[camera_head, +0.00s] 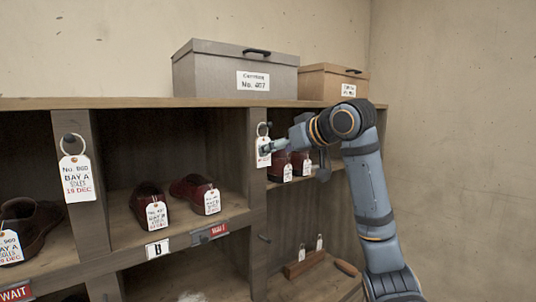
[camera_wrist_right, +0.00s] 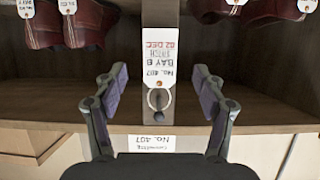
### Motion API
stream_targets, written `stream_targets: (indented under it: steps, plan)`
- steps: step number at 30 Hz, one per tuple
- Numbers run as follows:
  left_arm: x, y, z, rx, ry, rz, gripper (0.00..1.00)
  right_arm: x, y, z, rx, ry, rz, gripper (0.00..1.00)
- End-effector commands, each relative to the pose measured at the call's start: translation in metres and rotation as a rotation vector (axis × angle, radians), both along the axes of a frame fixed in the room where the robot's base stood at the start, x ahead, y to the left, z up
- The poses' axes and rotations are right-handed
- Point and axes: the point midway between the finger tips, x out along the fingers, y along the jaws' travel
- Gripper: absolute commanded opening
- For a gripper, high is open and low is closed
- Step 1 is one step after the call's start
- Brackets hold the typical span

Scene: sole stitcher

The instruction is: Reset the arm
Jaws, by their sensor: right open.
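My right arm (camera_head: 373,190) reaches in from the right in the head view. Its gripper (camera_head: 296,155) is at the divider post between the middle and right cubbies. In the right wrist view, which appears upside down, the gripper (camera_wrist_right: 160,84) is open with nothing clamped between its pads. A white tag (camera_wrist_right: 159,48) hangs by a ring on the post, in line with the gap between the fingers and apart from both pads. The same tag shows in the head view (camera_head: 263,152), partly behind a finger. My left gripper is not in view.
Another tag (camera_head: 76,178) hangs on the left post. A grey box (camera_head: 215,75) and a tan box (camera_head: 318,84) sit on top. Brushes (camera_head: 304,264) lie in the lower right cubby.

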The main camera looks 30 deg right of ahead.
Motion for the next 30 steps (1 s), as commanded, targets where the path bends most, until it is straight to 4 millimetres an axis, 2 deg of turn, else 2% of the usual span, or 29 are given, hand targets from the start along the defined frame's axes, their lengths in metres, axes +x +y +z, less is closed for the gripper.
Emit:
stream_targets:
  steps: [3,9,23,26,29,30]
  plan:
    - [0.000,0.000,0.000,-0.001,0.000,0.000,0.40,-0.026,-0.003,0.011,-0.003,-0.001,-0.004,0.71]
    - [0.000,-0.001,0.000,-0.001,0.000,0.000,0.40,-0.052,-0.004,0.021,0.000,-0.001,-0.001,0.71]
    - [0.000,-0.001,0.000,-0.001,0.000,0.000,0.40,-0.054,-0.003,0.020,0.000,0.005,0.001,0.71]
    - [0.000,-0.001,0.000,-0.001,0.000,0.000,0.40,-0.040,0.006,-0.006,-0.015,0.042,0.008,0.71]
    - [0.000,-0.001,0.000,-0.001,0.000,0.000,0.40,-0.015,0.025,-0.070,-0.048,0.124,0.021,0.71]
    - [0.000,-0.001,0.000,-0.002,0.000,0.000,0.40,-0.006,0.035,-0.103,-0.062,0.163,0.028,0.71]
